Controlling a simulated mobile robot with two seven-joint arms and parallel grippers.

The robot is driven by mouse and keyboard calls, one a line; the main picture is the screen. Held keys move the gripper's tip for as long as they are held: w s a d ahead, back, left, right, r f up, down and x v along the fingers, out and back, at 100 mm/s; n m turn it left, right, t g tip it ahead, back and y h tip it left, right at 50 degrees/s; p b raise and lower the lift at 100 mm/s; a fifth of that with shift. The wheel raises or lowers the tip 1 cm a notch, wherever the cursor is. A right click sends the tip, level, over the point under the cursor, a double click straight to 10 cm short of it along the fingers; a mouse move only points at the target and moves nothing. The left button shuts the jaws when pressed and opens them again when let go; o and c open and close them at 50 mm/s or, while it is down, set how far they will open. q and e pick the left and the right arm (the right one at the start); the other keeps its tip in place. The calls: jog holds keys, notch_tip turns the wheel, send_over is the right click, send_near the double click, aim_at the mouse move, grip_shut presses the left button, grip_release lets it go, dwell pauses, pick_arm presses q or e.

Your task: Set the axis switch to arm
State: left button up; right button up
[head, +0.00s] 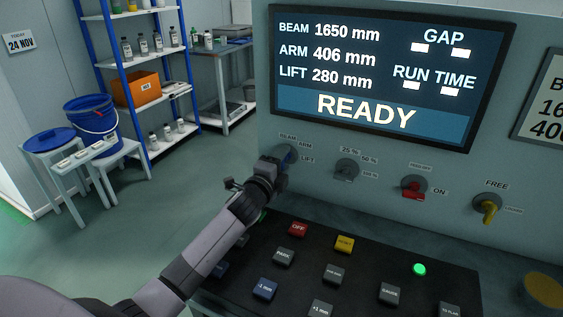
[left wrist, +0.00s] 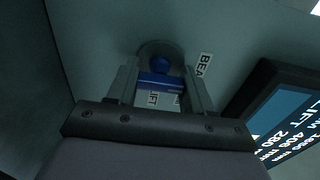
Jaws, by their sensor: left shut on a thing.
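The axis switch is a blue knob (head: 288,156) on the upright panel, left of the other switches, with BEAM, ARM and LIFT labels around it. My left gripper (head: 280,168) is at the knob and hides much of it in the head view. In the left wrist view the blue knob (left wrist: 159,79) sits between the two fingers of my left gripper, which is shut on it. The LIFT label (left wrist: 153,98) shows between the fingers and the BEAM label (left wrist: 203,65) beside the right finger. I cannot tell which label the knob points to. My right gripper is not in view.
The display (head: 375,75) above reads READY. To the right are a grey percent knob (head: 346,170), a red switch (head: 413,187) and a yellow switch (head: 488,208). A sloped button panel (head: 330,290) lies below, close under my left arm. Shelving (head: 150,90) stands far behind.

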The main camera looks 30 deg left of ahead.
pick_arm(q)
jog(key=shift+m, duration=0.3)
jog(key=m, duration=0.3)
jog(key=shift+m, duration=0.3)
jog(key=shift+m+p, duration=0.55)
jog(key=shift+m, duration=1.65)
jog(key=o, duration=1)
jog(key=shift+o, duration=0.2)
jog(key=s, duration=0.7)
jog(key=shift+d, duration=0.15)
